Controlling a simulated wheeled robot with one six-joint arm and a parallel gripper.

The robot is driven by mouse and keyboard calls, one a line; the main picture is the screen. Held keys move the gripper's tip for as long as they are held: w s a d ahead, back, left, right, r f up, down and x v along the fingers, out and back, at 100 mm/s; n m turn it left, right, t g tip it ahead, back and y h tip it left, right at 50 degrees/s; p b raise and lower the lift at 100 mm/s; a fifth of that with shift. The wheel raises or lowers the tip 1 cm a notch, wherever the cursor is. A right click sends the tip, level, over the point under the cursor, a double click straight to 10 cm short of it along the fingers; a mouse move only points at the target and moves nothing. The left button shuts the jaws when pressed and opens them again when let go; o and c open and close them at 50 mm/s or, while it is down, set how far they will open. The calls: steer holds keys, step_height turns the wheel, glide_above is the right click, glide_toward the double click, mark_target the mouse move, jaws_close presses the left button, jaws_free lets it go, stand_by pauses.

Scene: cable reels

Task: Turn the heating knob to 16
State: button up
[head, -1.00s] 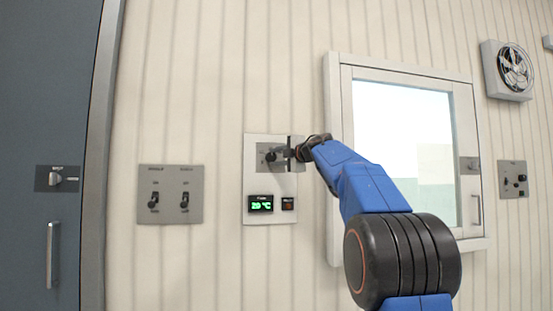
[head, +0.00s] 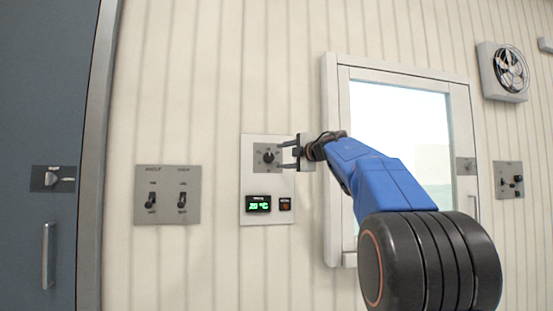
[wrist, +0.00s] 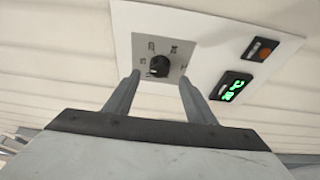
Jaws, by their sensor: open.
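The heating knob (head: 268,157) is a small black knob on a grey plate in the upper part of a white wall panel. A green display (head: 258,204) below it reads about 20 °C, though the digits are blurred. In the wrist view the knob (wrist: 159,67) sits ahead of and between the fingertips, with scale marks around it too small to read surely. My gripper (head: 281,156) is open just right of the knob in the head view. In the wrist view the fingers of my gripper (wrist: 160,80) are spread apart and hold nothing; I see no contact with the knob.
A small dark button unit (head: 285,204) is beside the display. A two-switch plate (head: 167,195) is to the left, then a blue-grey door (head: 35,120).

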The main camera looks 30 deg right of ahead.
steer(key=s+d, duration=0.1)
steer(key=s, duration=0.9)
steer(key=shift+s+d, duration=0.15)
steer(key=shift+s, duration=0.25)
steer(key=s+a+f+m+t+h, duration=0.25)
steer(key=a+m+h, duration=0.25)
steer(key=m, duration=0.4)
steer(key=s+a+f+m+g+h, duration=0.1)
steer(key=s+a+f+m+g, duration=0.2)
steer(key=f, duration=0.7)
steer(key=s+a+f+m+g+h, duration=0.1)
steer(key=s+f+m+g, duration=0.4)
steer(key=f, duration=0.6)
steer(key=s+a+f+m, duration=0.2)
steer(key=s+f, duration=0.3)
steer(key=f, duration=0.5)
steer(key=s+a+f+g+y, duration=0.1)
steer(key=s+a+f, duration=0.3)
steer(key=f, duration=0.5)
steer(key=s+a+f+g+y, duration=0.2)
steer(key=s+a+f+g, duration=0.2)
steer(key=s+f, duration=0.5)
steer(key=s+a+f+g+y, duration=0.2)
steer(key=s+a+f, duration=0.4)
steer(key=f, duration=0.3)
steer(key=shift+s+a+g, duration=0.25)
steer(key=shift+s+g, duration=0.1)
